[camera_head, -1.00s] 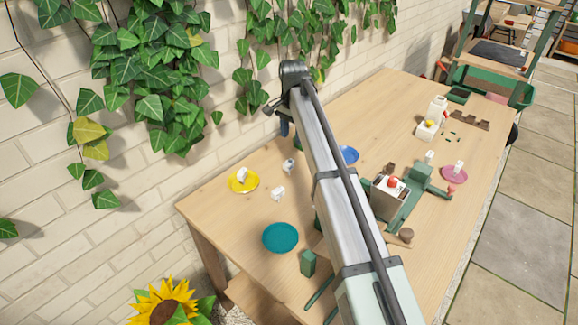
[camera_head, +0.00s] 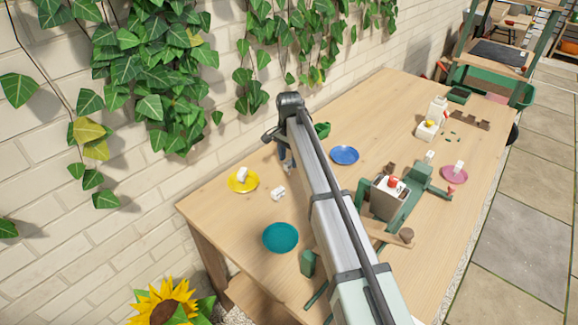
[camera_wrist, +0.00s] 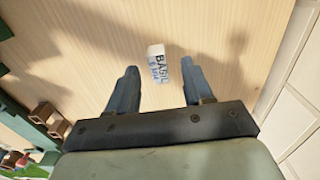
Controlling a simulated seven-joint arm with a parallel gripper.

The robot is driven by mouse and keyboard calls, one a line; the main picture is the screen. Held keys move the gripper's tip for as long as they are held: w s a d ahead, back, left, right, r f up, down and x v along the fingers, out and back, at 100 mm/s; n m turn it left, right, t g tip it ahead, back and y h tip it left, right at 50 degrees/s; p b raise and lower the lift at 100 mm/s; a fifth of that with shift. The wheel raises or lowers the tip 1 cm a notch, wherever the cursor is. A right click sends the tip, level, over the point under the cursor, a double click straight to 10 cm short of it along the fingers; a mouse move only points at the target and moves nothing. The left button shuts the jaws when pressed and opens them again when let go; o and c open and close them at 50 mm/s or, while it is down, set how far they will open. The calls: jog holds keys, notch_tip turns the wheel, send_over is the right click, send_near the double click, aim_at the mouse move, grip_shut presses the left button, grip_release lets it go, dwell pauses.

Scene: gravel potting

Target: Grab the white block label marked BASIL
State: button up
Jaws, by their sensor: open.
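The white block label marked BASIL (camera_wrist: 157,62) lies on the wooden table in the wrist view, with dark letters and smaller blue marks on its face. In the head view my gripper (camera_head: 285,158) is low over the table near the wall, partly hidden by the arm. A white block (camera_head: 278,193) lies beside it; its text is too small to read.
A yellow saucer (camera_head: 236,188) bears a white block. A teal saucer (camera_head: 280,230) and a blue saucer (camera_head: 344,148) stand nearby. The brick wall (camera_head: 110,190) runs close along the table's back edge.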

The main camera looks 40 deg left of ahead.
aim_at(289, 162)
notch_tip(289, 162, down, 4)
jog(key=shift+s+f, duration=0.1)
jog(key=shift+f, duration=0.1)
grip_shut()
dwell(0.4)
